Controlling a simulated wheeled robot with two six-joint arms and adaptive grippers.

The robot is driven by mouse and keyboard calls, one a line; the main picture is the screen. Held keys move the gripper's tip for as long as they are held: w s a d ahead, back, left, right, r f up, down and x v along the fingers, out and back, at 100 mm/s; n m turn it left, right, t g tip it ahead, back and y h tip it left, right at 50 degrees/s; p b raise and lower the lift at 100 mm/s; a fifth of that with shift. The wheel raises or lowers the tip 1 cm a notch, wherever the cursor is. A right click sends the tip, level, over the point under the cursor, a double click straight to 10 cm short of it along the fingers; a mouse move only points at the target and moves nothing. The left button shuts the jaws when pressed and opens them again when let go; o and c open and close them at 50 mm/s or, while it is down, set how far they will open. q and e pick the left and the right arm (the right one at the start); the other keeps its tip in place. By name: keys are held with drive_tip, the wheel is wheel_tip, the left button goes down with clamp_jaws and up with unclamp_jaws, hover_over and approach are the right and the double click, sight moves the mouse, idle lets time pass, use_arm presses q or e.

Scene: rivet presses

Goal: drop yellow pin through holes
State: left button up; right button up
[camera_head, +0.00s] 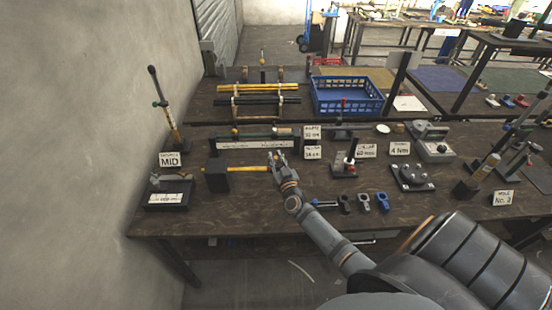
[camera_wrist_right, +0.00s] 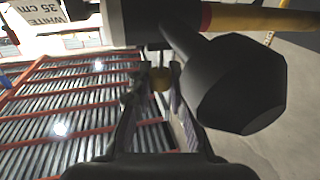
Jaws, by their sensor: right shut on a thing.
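My right gripper (camera_head: 277,158) is over the middle of the workbench, just past the right end of a yellow bar (camera_head: 250,168) with a black block (camera_head: 216,178) at its left. In the right wrist view its fingers (camera_wrist_right: 160,88) are closed around a small yellow piece, apparently the yellow pin (camera_wrist_right: 160,78), mostly hidden by the fingers. A dark faceted block (camera_wrist_right: 242,85) and a yellow-and-red rod (camera_wrist_right: 250,18) are close beside it. I cannot make out the holes. My left gripper is not in view.
A blue crate (camera_head: 346,96) stands at the back right, beside a rack with yellow and black rods (camera_head: 258,100). A black stand (camera_head: 168,193) is at the left end. Clamps (camera_head: 363,203) lie near the front edge. Bare bench shows at front left.

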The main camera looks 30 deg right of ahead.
drive_tip(key=shift+f+b, duration=0.95)
drive_tip(key=shift+f, duration=0.25)
drive_tip(key=o, duration=0.8)
drive_tip(key=shift+o, duration=0.2)
drive_tip(key=v, duration=1.2)
drive_tip(key=shift+r, duration=0.1)
